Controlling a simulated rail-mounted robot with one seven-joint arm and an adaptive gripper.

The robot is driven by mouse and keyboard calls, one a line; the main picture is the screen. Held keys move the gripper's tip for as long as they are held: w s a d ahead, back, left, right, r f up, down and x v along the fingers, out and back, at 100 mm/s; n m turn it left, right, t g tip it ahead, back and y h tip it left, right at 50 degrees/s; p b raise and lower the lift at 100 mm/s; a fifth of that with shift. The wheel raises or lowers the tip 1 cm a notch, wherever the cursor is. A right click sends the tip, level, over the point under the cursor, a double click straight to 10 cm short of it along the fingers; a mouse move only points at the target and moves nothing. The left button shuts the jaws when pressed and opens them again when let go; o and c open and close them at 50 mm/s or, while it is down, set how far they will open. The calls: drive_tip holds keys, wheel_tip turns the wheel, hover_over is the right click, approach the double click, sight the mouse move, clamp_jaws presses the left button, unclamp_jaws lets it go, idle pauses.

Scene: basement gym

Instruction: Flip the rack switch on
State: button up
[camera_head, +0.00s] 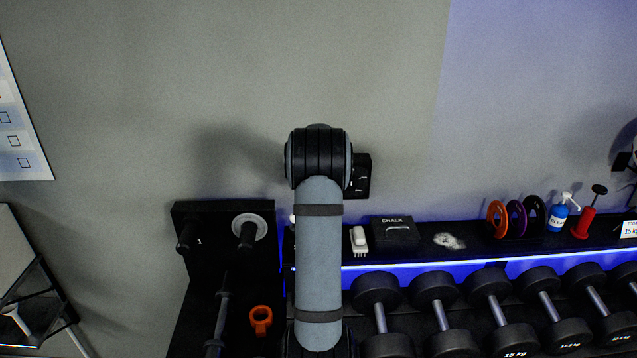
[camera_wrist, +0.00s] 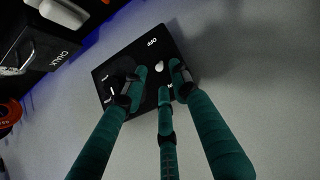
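The rack switch is a black wall panel (camera_wrist: 128,58) with a small pale toggle (camera_wrist: 159,66) at its middle in the wrist view. An "OFF" label is on one side of the toggle; a label on the opposite side is mostly hidden by my fingers. I cannot tell which way the toggle leans. My gripper (camera_wrist: 160,76) has green fingers with their tips spread apart around the toggle, close to the panel. It holds nothing; contact is unclear. In the head view the panel (camera_head: 363,178) shows partly behind my arm, which hides my gripper.
A dumbbell rack (camera_head: 470,265) with a lit blue strip runs below the panel. On its top are a chalk box (camera_head: 395,232), a brush (camera_head: 359,240), ring-shaped plates (camera_head: 497,218) and a blue bottle (camera_head: 557,219). The wall above is bare.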

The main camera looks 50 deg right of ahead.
drive_tip(key=shift+v, duration=2.2)
drive_tip(key=shift+f, duration=0.15)
drive_tip(key=x, duration=0.7)
